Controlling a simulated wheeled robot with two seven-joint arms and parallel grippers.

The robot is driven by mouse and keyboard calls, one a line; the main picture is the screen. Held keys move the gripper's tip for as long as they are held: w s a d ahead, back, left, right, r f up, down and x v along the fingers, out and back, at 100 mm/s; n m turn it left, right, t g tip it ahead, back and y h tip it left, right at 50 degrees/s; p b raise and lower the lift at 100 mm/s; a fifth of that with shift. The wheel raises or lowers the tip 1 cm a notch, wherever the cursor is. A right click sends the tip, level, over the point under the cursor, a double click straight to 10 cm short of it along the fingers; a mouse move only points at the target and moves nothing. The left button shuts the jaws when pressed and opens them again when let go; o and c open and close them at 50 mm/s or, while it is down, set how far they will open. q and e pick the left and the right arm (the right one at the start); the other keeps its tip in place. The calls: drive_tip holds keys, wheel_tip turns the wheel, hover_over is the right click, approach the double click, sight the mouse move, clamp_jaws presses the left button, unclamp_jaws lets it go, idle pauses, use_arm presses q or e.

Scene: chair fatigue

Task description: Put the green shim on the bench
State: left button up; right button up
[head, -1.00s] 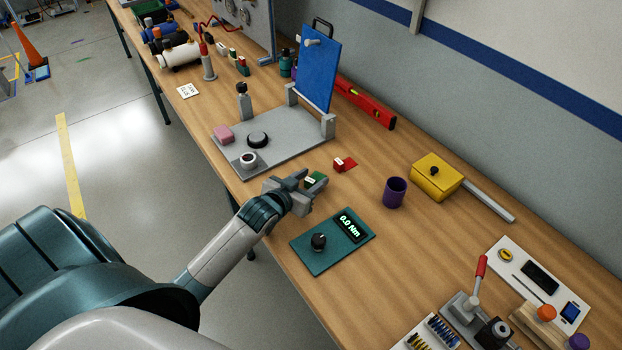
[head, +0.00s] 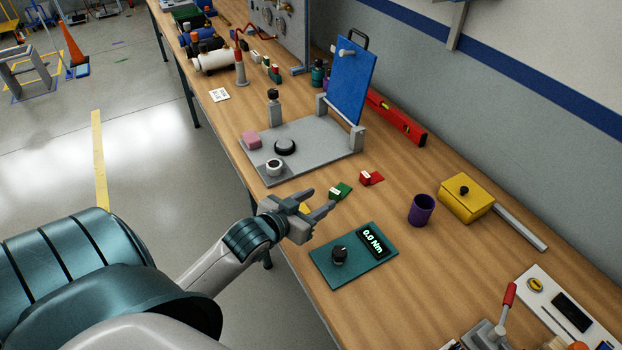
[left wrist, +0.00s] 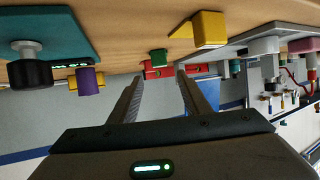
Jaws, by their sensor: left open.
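The green shim (head: 343,191) lies on the wooden bench (head: 385,215), with a small white label on it. My left gripper (head: 322,199) is open and empty, with its fingertips just short of the shim on the near side. In the left wrist view the green shim (left wrist: 158,56) shows beyond the gap between the open fingers (left wrist: 160,77), apart from them. My right gripper is not in view.
A red shim (head: 371,178) lies beyond the green one. A yellow piece (head: 304,207) is partly hidden behind my gripper. Around it are the teal torque meter (head: 352,257), purple cup (head: 421,210), yellow box (head: 464,198) and grey fixture plate (head: 320,157).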

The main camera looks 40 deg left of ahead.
use_arm(q)
drive_tip(key=shift+v, duration=1.1)
idle(0.7)
